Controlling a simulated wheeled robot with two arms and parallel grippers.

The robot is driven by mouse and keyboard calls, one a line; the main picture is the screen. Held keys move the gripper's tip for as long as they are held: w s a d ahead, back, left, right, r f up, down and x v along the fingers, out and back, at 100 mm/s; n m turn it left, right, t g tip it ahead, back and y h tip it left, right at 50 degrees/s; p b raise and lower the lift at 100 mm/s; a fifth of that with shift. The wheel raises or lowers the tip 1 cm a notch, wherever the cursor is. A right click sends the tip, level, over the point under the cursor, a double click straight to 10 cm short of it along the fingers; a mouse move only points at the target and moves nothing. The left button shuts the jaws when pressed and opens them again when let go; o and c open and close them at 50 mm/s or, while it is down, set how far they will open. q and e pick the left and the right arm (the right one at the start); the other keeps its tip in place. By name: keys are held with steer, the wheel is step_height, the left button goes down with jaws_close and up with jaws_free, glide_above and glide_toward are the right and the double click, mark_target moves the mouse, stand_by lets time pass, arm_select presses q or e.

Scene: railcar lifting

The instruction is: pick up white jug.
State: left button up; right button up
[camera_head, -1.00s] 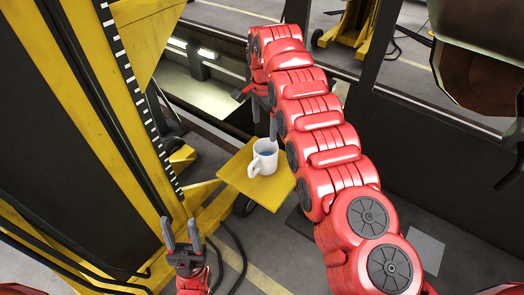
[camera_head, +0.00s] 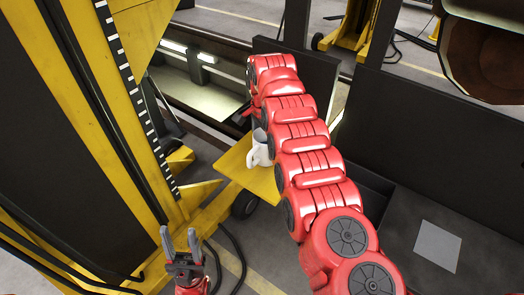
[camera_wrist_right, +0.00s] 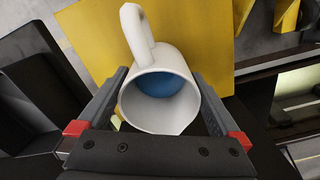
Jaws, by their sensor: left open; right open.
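The white jug (camera_head: 259,156) stands on a yellow plate (camera_head: 236,163) in the head view, its right side hidden by my right arm. In the right wrist view I look into the open mouth of the jug (camera_wrist_right: 160,115). Its inside shows blue, and its handle points up in the picture. My right gripper (camera_wrist_right: 161,76) is open, with one finger on each side of the jug; I cannot tell whether they touch it. In the head view the right gripper is mostly hidden by its arm. My left gripper (camera_head: 180,240) is open and empty, low at the left.
A yellow lifting column (camera_head: 120,100) with a toothed rack stands left of the jug. Dark panels (camera_head: 420,150) and a flat grey square (camera_head: 437,246) lie at the right. Black cables (camera_head: 235,260) run over the floor near my left gripper.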

mark_target(263, 151)
step_height(263, 151, down, 4)
steer(key=shift+s+a+r+p, duration=0.1)
steer(key=shift+a+r+p, duration=0.1)
steer(key=shift+p, duration=0.45)
steer(key=shift+f, duration=0.15)
steer(key=c, duration=1.3)
steer(key=shift+o, duration=0.2)
steer(key=shift+d+r, duration=0.15)
steer(key=shift+r, duration=0.05)
